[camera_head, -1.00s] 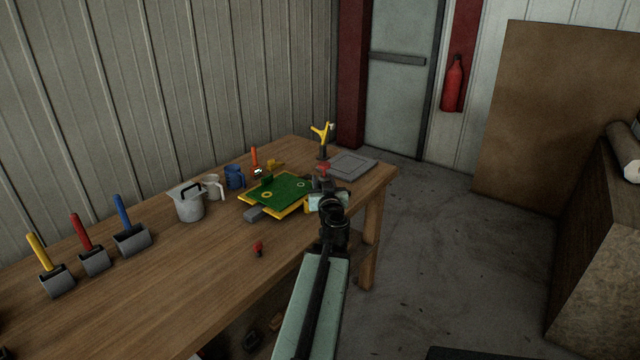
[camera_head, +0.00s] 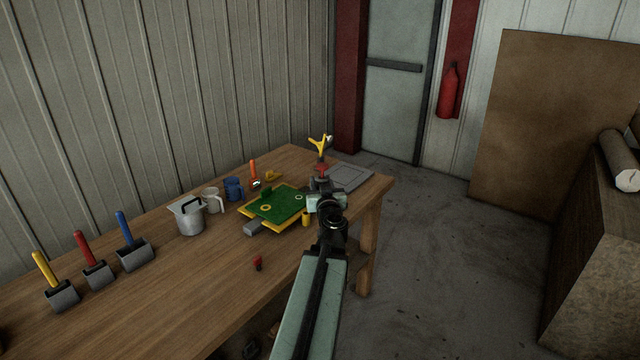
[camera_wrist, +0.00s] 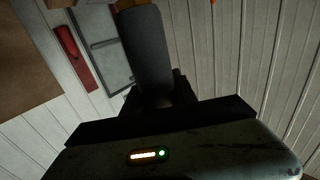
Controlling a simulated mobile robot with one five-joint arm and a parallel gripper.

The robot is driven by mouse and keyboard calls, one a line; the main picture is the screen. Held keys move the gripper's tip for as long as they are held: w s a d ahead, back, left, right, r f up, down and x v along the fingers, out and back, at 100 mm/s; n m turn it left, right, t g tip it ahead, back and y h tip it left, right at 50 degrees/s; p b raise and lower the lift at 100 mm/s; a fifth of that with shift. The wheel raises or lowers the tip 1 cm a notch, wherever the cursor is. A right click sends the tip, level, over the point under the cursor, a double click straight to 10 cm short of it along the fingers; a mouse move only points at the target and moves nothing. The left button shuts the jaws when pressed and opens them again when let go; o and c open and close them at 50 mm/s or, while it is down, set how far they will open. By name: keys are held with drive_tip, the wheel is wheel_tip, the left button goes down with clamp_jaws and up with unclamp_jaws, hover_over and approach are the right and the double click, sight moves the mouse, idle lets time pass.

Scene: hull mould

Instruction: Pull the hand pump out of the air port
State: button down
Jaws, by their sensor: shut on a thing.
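My gripper (camera_head: 322,186) is over the far right end of the workbench, beside the right edge of the green mould board (camera_head: 272,206) with its yellow rim. In the wrist view, a dark grey cylinder, apparently the hand pump (camera_wrist: 147,48), stands out from between the jaws, which are shut on it. In the head view a small red part shows just past the jaws; I cannot tell whether it belongs to the pump. I cannot make out the air port, or whether the pump is still in it; my gripper and arm cover that spot.
A yellow forked stand (camera_head: 320,146) and a flat grey tray (camera_head: 350,177) are beyond my gripper. A metal jug (camera_head: 190,218), white mug (camera_head: 212,201) and blue mug (camera_head: 233,188) stand left of the board. A small red item (camera_head: 258,263) lies nearer. Open floor lies right of the bench.

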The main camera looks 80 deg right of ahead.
sight(322, 176)
wheel_tip(322, 176, up, 3)
drive_tip(key=p, duration=0.3)
idle(0.4)
